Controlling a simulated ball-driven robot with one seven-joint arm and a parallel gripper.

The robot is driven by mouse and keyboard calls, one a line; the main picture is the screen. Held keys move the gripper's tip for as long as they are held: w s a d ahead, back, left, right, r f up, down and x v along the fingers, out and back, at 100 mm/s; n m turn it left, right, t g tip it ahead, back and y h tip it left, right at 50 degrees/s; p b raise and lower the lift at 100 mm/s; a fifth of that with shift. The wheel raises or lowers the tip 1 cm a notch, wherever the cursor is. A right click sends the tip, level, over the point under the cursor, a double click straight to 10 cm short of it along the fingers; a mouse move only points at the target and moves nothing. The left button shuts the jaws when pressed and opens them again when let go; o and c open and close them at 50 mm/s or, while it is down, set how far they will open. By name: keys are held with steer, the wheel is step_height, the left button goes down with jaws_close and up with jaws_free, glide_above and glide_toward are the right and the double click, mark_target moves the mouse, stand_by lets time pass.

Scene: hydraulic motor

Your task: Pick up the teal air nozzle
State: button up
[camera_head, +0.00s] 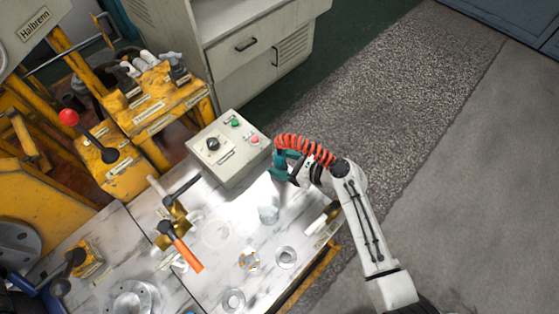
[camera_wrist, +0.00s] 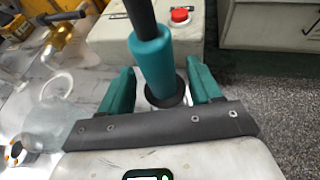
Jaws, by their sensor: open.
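The teal air nozzle (camera_wrist: 152,58) shows in the wrist view as a teal cylinder with a black upper end and a dark ring at its lower end. It lies between the two teal fingers of my gripper (camera_wrist: 160,88), with a visible gap on each side. My gripper is open around it. In the head view my gripper (camera_head: 284,168) is by the right end of the grey control box, above the bench edge. There its teal fingers and the teal nozzle overlap, so I cannot clearly separate them. An orange coiled hose (camera_head: 305,146) arches beside my gripper.
The grey control box (camera_head: 229,160) with green and red buttons stands close to the left of my gripper. The marble bench (camera_head: 207,262) holds a clear glass (camera_head: 268,213), metal rings and an orange-handled tool (camera_head: 187,254). Yellow machinery fills the left. The floor at right is clear.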

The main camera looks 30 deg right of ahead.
steer(key=x, duration=0.3)
steer(key=shift+w, duration=0.15)
steer(key=c, duration=1.1)
step_height(320, 180, up, 4)
steer(key=p, duration=0.4)
steer(key=shift+f, duration=0.2)
steer(key=s+d+r+p, duration=0.1)
steer(key=s+d+r, duration=0.1)
steer(key=s+r, duration=0.1)
steer(key=s+d+r+p, duration=0.1)
steer(key=s+r, duration=0.2)
steer(key=s, duration=0.2)
steer(key=s+d+r+p, duration=0.1)
steer(key=s+d+r, duration=0.1)
steer(key=s+r, duration=0.1)
steer(key=shift+s+d+r, duration=0.1)
steer(key=shift+s+d, duration=0.1)
steer(key=shift+s, duration=0.25)
steer(key=shift+s+d+r, duration=0.1)
steer(key=shift+s+d, duration=0.05)
steer(key=shift+s, duration=0.3)
